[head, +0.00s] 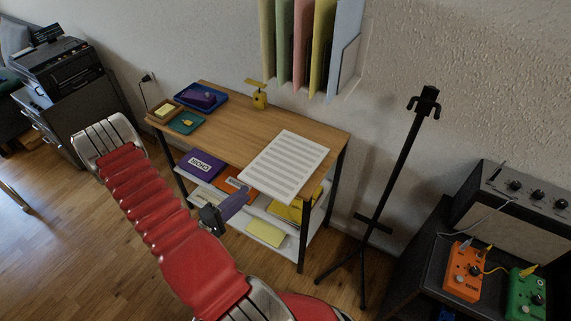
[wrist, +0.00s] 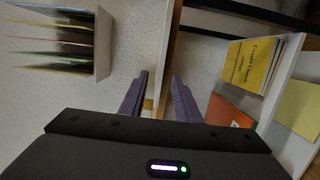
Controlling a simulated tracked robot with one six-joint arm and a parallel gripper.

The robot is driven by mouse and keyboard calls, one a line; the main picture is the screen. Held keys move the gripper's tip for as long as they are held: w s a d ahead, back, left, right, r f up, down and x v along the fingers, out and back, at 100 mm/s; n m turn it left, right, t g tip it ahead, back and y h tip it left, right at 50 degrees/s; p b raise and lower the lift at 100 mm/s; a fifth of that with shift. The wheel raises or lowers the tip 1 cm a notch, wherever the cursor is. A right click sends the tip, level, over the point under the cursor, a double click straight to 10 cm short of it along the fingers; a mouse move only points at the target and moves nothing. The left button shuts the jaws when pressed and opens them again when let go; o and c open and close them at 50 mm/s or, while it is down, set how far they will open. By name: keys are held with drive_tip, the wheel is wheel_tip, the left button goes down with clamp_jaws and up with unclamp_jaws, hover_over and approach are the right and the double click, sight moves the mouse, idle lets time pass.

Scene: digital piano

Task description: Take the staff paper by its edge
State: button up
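The staff paper (head: 285,165) is a white sheet with printed staves in the head view. It lies on the wooden desk (head: 215,128), toward its right end, and its near edge reaches past the desk's front edge. My gripper (head: 243,194) has purple fingers and is just in front of and below that near edge in the picture, pointing toward the desk. In the wrist view the two fingers of my gripper (wrist: 160,88) stand apart with nothing held between them.
A shelf under the desk holds a purple box (head: 200,165) and yellow books (wrist: 250,62). A yellow metronome-like object (head: 259,97) and blue tray (head: 201,96) stand on the desk. A file rack (head: 312,45) hangs above. A black stand (head: 385,190) is at right.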

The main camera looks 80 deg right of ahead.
sight(257, 183)
drive_tip(key=shift+x, duration=1.15)
drive_tip(key=shift+x, duration=2.6)
drive_tip(key=shift+c, duration=0.3)
clamp_jaws()
